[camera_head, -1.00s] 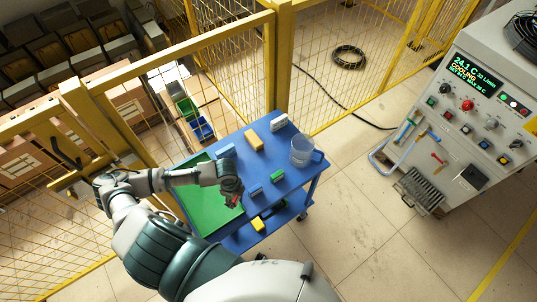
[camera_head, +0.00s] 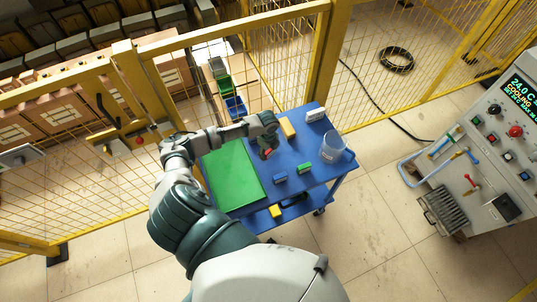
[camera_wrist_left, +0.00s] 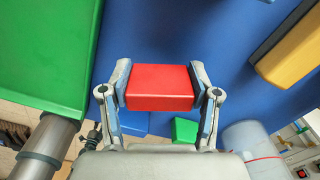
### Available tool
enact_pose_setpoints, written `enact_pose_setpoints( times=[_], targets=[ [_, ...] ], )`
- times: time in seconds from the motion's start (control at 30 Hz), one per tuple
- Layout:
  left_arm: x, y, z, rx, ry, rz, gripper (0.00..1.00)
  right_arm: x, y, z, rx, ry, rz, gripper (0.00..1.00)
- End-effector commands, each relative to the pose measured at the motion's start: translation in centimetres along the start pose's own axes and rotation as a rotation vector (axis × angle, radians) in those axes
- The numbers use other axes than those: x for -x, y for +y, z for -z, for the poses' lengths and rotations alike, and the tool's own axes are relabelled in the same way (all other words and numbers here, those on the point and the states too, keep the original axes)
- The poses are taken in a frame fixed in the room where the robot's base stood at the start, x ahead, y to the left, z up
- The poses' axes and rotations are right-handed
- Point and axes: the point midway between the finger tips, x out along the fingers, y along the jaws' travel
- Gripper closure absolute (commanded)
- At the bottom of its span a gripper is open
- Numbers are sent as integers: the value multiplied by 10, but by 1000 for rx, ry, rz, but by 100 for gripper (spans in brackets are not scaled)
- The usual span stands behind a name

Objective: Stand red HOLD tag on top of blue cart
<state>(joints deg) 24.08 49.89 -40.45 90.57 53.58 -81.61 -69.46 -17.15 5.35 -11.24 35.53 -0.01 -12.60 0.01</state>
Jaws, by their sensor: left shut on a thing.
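The red HOLD tag (camera_head: 267,154) is a small red block. In the left wrist view it (camera_wrist_left: 160,88) sits between both fingertips of my left gripper (camera_wrist_left: 160,85), which is shut on it. In the head view my left gripper (camera_head: 267,148) is over the blue cart's top (camera_head: 298,149), between the green mat and the yellow block. I cannot tell whether the tag touches the cart top. My right gripper is not in view.
The green mat (camera_head: 232,177) covers the cart's left part. A yellow block (camera_head: 287,128), white block (camera_head: 316,115), blue block (camera_head: 280,177), green block (camera_head: 305,168) and clear beaker (camera_head: 333,147) stand on the cart. Yellow fencing (camera_head: 327,60) is behind.

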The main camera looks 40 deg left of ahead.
Motion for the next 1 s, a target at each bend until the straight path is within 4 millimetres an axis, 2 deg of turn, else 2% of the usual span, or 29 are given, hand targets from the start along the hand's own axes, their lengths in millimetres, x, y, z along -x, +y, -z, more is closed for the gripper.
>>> enact_pose_setpoints(
  times=[0.2, 0.23, 0.27, 0.5, 0.53, 0.6, 0.63, 1.0],
  targets=[
    [-29, 1, 2, 0, -1, -3, 73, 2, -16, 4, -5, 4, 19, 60],
    [-30, 1, 2, 0, -1, -2, 72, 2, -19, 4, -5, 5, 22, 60],
    [-30, 1, 3, -1, -2, -1, 78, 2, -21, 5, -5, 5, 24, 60],
    [-32, 1, 4, -1, -5, -2, 78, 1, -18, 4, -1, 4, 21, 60],
    [-32, 1, 4, -1, -4, -2, 34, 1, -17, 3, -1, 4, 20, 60],
    [-32, 1, 3, -1, -3, -2, 16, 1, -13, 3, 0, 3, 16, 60],
    [-32, 1, 3, -1, -3, -2, 13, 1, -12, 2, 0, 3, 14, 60],
    [-28, 1, 1, -1, -2, 0, 13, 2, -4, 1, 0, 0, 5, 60]
  ],
)
